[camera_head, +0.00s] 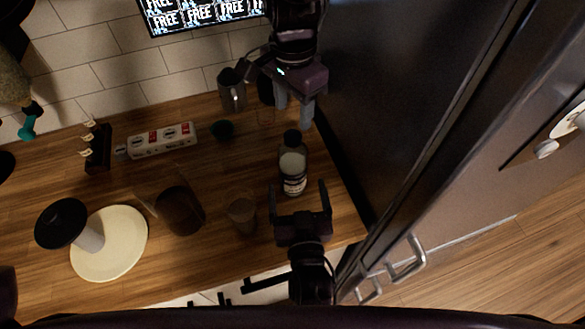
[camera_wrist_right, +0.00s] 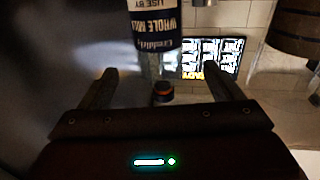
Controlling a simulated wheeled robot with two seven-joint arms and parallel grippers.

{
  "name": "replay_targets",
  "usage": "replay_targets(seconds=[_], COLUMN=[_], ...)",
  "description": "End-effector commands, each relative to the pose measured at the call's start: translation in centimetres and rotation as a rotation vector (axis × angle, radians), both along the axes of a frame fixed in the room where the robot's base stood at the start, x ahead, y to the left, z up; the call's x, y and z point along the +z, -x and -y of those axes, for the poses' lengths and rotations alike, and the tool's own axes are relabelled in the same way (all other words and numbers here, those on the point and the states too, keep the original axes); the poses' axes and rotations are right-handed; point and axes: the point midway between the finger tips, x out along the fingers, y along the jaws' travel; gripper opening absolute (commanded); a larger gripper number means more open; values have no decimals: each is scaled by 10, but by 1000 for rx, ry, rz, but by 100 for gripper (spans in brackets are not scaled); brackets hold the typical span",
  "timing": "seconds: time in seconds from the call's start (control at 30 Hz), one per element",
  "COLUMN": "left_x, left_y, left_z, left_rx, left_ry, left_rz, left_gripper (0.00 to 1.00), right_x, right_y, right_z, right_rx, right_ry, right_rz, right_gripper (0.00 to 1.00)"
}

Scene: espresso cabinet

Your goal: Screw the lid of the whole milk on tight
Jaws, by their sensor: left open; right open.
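The whole milk bottle (camera_head: 293,168) stands upright on the wooden counter, with its black lid (camera_head: 292,138) on top. Its label also shows upside down in the right wrist view (camera_wrist_right: 156,25). My left gripper (camera_head: 295,116) is open, its fingers pointing down just behind the lid in the head view; contact cannot be told. My right gripper (camera_head: 301,188) is open on the near side of the bottle, its fingers pointing towards it and apart from it. In the right wrist view the bottle lies beyond and between the fingers. How tightly the lid sits cannot be seen.
A dark fridge side (camera_head: 375,110) rises close on the right. A clear cup (camera_head: 242,213) stands left of my right gripper, with a dark canister (camera_head: 180,210) further left. A metal pitcher (camera_head: 232,92) stands at the back. A white round stand (camera_head: 125,242) is at the left.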

Motion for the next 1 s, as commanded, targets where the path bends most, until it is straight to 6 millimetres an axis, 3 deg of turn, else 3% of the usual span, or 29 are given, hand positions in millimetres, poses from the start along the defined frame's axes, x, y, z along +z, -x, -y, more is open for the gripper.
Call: replay_targets(seconds=[0.53, 0.97, 1.0], left_x=[0, 0, 0], left_y=[0, 0, 0], left_z=[0, 0, 0], left_rx=[0, 0, 0], left_ry=[0, 0, 0], left_rz=[0, 0, 0], left_gripper=[51, 51, 51], right_x=[1, 1, 1], right_y=[-68, -77, -77], right_z=[-8, -9, -9], right_rx=[-1, 0, 0], right_ry=[0, 0, 0], right_rz=[3, 1, 1], right_gripper=[86, 86, 82])
